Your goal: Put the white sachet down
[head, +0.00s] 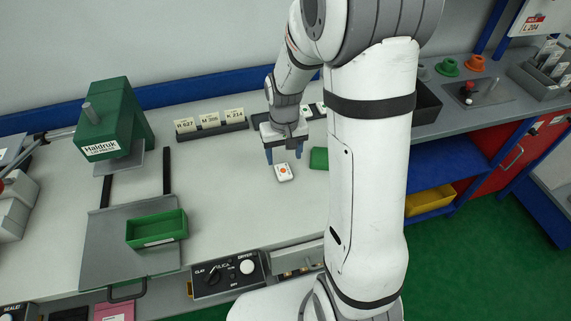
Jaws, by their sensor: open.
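A white sachet (284,172) with an orange mark lies on the pale worktop in the head view. My gripper (284,157) points down just behind and above it, with its blue fingers apart. The jaws are open, and the sachet shows below and in front of the fingers. I cannot tell whether the fingers touch it.
A green block-like thing (319,158) lies right of my gripper, partly hidden by my arm. A card holder (211,130) stands behind to the left. A green tray (156,229) and a green press (116,125) are further left. The worktop left of the sachet is clear.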

